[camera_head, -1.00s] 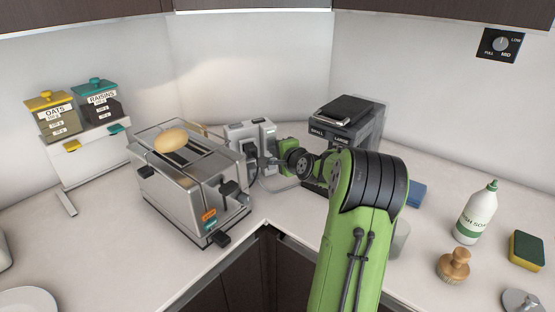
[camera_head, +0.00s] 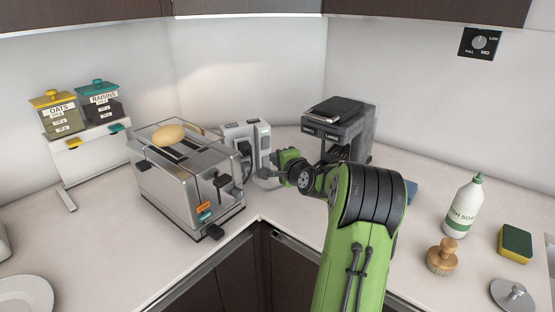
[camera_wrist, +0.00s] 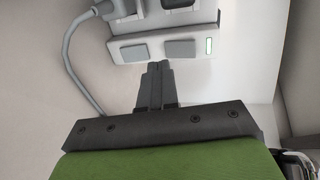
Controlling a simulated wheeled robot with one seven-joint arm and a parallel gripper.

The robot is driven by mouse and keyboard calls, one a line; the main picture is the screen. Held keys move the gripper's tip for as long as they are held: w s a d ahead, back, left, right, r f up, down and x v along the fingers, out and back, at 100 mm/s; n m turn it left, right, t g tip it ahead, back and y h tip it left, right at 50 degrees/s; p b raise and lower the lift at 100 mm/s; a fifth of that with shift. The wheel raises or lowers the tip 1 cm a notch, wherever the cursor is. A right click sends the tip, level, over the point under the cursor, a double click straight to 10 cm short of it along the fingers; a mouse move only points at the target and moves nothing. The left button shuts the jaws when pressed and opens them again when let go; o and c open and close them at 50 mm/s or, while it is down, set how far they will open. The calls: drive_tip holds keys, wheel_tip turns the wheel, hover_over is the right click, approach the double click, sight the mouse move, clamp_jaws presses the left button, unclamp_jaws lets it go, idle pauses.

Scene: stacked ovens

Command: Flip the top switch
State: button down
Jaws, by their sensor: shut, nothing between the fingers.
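A grey power outlet block (camera_head: 247,140) stands upright at the back of the counter, right of the toaster. In the wrist view its side (camera_wrist: 162,47) shows two grey rocker switches, the left one (camera_wrist: 130,53) and the right one (camera_wrist: 180,49), with a small lit green strip beside the right one. Plugs with cables sit in the block. My gripper (camera_wrist: 157,67) is shut and empty, with its tips just short of the strip between the two switches. I cannot tell whether they touch it. In the head view my wrist hides part of the gripper.
A toaster (camera_head: 190,180) with bread on top stands left of the block. A dark dispenser (camera_head: 345,130) stands behind my arm at the right. The front counter corner is clear.

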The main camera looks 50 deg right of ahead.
drive_tip(key=v, duration=0.9)
drive_tip(key=shift+s+f+p, duration=0.2)
drive_tip(key=shift+f+p, duration=0.1)
drive_tip(key=shift+f, duration=0.1)
